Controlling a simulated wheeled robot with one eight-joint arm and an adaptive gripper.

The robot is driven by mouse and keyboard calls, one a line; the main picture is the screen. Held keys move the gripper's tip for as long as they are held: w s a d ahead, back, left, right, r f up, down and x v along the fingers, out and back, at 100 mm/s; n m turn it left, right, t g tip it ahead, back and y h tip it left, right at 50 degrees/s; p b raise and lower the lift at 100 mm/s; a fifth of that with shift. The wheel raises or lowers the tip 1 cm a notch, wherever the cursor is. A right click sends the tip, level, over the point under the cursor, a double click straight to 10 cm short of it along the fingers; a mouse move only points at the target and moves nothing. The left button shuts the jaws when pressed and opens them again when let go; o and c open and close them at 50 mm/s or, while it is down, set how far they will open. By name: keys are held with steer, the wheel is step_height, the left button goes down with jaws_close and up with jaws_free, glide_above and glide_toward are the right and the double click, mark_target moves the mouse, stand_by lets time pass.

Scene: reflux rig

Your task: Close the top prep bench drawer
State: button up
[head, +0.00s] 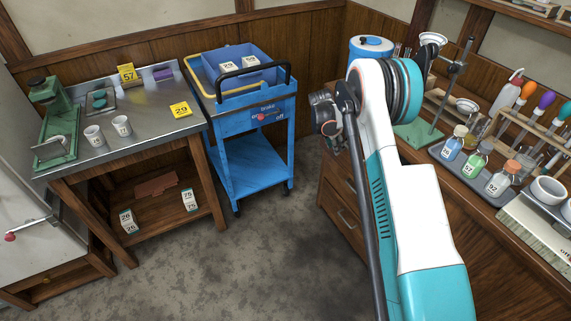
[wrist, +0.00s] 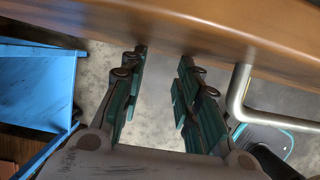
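The prep bench (head: 450,215) is the wooden bench on the right in the head view. Its drawer fronts (head: 340,202) have metal bar handles, and my arm covers much of them. How far the top drawer stands out cannot be told there. In the wrist view a brown wooden edge (wrist: 200,28) crosses the top, with a metal bar handle (wrist: 238,98) on its right. My gripper (wrist: 163,58) is open and empty, its teal-padded fingers pointing toward the wood, left of the handle. Contact with the wood cannot be told. The fingers are not clearly visible in the head view.
A blue cart (head: 252,165) with a bin stands left of the drawers; its blue side also shows in the wrist view (wrist: 40,85). Bottles (head: 475,160) and other glassware crowd the bench top. Grey floor (head: 270,250) is clear between cart and bench.

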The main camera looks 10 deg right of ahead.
steer(key=s+a, duration=0.3)
steer(key=a, duration=0.7)
steer(key=s+a, duration=0.3)
steer(key=a, duration=0.8)
steer(key=shift+s, duration=0.4)
steer(key=shift+a, duration=0.1)
steer(key=shift+c, duration=0.2)
